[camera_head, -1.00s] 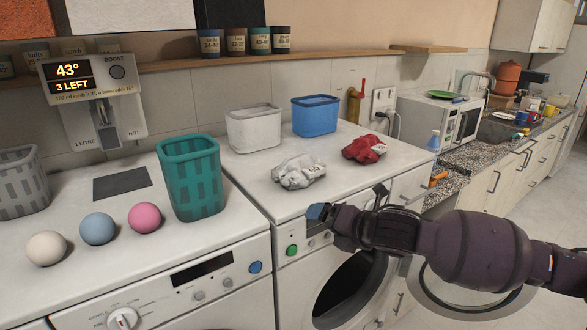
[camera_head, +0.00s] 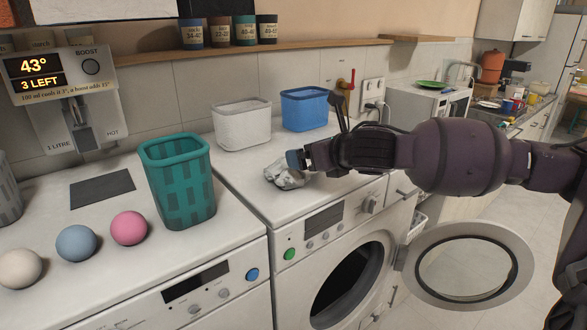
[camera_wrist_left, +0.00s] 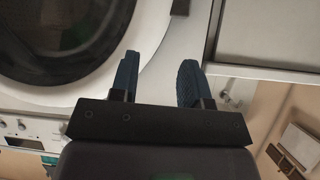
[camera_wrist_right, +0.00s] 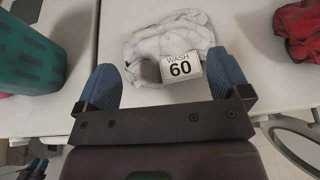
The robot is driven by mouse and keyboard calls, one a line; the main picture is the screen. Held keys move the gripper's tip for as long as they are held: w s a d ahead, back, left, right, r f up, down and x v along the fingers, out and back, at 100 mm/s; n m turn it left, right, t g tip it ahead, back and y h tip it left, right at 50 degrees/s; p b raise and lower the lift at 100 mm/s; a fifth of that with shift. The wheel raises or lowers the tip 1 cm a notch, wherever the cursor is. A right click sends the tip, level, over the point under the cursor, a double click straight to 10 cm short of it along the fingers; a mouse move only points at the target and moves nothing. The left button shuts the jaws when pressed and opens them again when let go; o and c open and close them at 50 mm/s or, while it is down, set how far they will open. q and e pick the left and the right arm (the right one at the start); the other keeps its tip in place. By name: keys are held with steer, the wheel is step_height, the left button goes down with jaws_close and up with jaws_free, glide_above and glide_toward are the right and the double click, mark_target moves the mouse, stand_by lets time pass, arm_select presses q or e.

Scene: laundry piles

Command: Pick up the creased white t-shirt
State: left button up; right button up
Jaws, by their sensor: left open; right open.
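The creased white t-shirt (camera_head: 283,176) lies crumpled on the white washing machine top. In the right wrist view the shirt (camera_wrist_right: 165,40) carries a tag (camera_wrist_right: 180,66) reading "WASH 60". My right gripper (camera_head: 298,160) is at the shirt, partly covering it in the head view. In the right wrist view my right gripper (camera_wrist_right: 165,85) is open, with the shirt just beyond and between its blue fingertips. My left gripper (camera_wrist_left: 157,75) is open and empty, in front of a machine's round door; it is not in the head view.
A red crumpled cloth (camera_wrist_right: 298,32) lies right of the shirt. A white basket (camera_head: 242,128) and a blue basket (camera_head: 304,112) stand behind it. A teal basket (camera_head: 180,185) and several balls are on the left machine. The round door (camera_head: 470,262) hangs open.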

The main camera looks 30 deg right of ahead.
steer(key=shift+d+p+x, duration=0.15)
steer(key=shift+p+x, duration=0.05)
steer(key=shift+x, duration=1.7)
steer(key=shift+d+p+x, duration=0.15)
steer(key=shift+p+x, duration=0.05)
steer(key=shift+x, duration=1.7)
steer(key=shift+s+f, duration=0.1)
steer(key=shift+f, duration=0.1)
steer(key=c, duration=1)
steer(key=shift+c, duration=0.4)
steer(key=shift+r, duration=0.15)
